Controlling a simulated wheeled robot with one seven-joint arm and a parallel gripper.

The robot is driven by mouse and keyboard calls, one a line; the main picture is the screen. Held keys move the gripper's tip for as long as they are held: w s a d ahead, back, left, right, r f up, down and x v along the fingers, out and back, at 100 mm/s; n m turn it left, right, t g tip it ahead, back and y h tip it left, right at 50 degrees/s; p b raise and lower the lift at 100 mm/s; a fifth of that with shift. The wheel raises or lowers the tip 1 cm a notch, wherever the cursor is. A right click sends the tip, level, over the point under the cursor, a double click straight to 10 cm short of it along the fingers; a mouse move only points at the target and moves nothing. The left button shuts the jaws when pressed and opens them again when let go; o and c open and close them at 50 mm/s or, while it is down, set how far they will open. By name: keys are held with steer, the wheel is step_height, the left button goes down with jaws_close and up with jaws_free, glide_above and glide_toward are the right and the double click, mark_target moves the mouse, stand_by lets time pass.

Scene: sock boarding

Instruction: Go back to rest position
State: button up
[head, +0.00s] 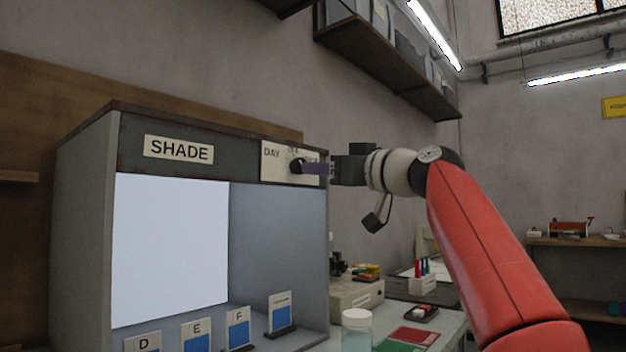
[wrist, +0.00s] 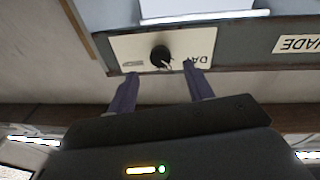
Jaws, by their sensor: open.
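My gripper (head: 317,169) is at the upper right front of the grey light booth (head: 82,190), near its switch plate. In the wrist view my gripper (wrist: 160,72) is open, its two purple fingers apart and nothing held between them. The black knob (head: 297,165) on the cream switch plate (head: 272,172) is close to the fingertips. The wrist view shows the knob (wrist: 160,56) just beyond and between the tips, with no clear contact. The gripper hides part of the plate's lettering; "DAY" is readable. My red arm reaches in from the lower right.
The booth has a "SHADE" label (head: 179,149) and a bright white panel; cards (head: 239,328) stand inside it. A lidded jar (head: 356,330), a green mat (head: 398,346) and a red mat (head: 415,336) are on the bench below. A wall shelf (head: 385,65) hangs above my arm.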

steer(key=v, duration=0.2)
steer(key=shift+s+d+b, duration=0.2)
steer(key=shift+b, duration=0.1)
steer(key=s+f+m+g+h+p, duration=0.1)
steer(key=s+f+m+h, duration=0.15)
steer(key=f, duration=0.55)
steer(key=s+f+m+g+h+p, duration=0.1)
steer(key=s+f+m+h, duration=0.2)
steer(key=f, duration=0.4)
steer(key=s+d+f+m+g+h+p, duration=0.1)
steer(key=s+d+f, duration=0.3)
steer(key=s+f, duration=0.4)
steer(key=s+d+f+m+g+h+p, duration=0.1)
steer(key=s+f, duration=0.6)
steer(key=f, duration=0.8)
steer(key=s+d+f+m+g+h+p, duration=0.1)
steer(key=s+d+f+m+g+h, duration=0.2)
steer(key=s+d+f+h, duration=0.3)
step_height(320, 180, down, 5)
steer(key=s+d, duration=0.1)
steer(key=s, duration=0.1)
steer(key=shift+s+f+g, duration=0.25)
steer(key=shift+s+g, duration=0.1)
steer(key=shift+g, duration=0.05)
steer(key=shift+d+h, duration=0.1)
steer(key=shift+h, duration=0.15)
